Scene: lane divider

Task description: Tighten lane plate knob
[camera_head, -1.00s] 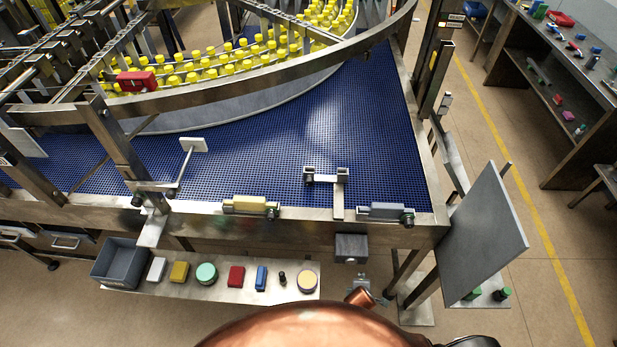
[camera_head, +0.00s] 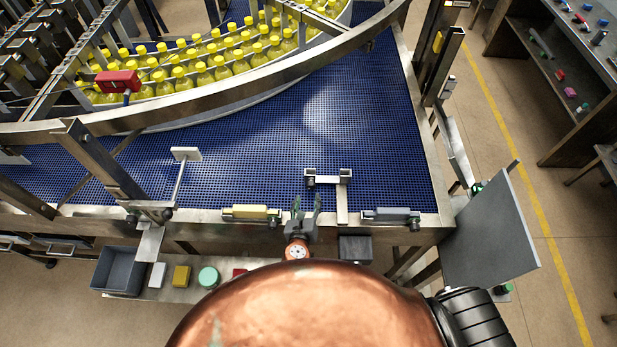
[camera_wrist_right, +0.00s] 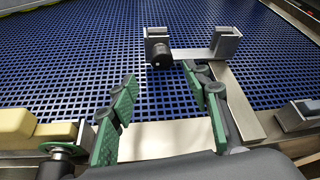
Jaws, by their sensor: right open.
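A metal bracket (camera_head: 342,190) with two raised ends lies on the blue conveyor at its front edge. A dark round knob (camera_wrist_right: 161,55) sits at the bracket's left end and also shows small in the head view (camera_head: 311,182). My right gripper (camera_head: 307,203) is over the conveyor's front rail, just short of the bracket. Its green-padded fingers are apart and empty in the right wrist view (camera_wrist_right: 158,77). The knob lies beyond the fingertips, roughly between them and not touched. A white plate (camera_head: 186,154) on a rod stands further left. My left gripper is not in view.
A yellow block (camera_head: 248,211) and a grey block (camera_head: 390,214), each with a dark knob, sit on the front rail beside my gripper. A curved metal guide (camera_head: 250,78) holds back yellow-capped bottles. A grey bin (camera_head: 119,270) is below left.

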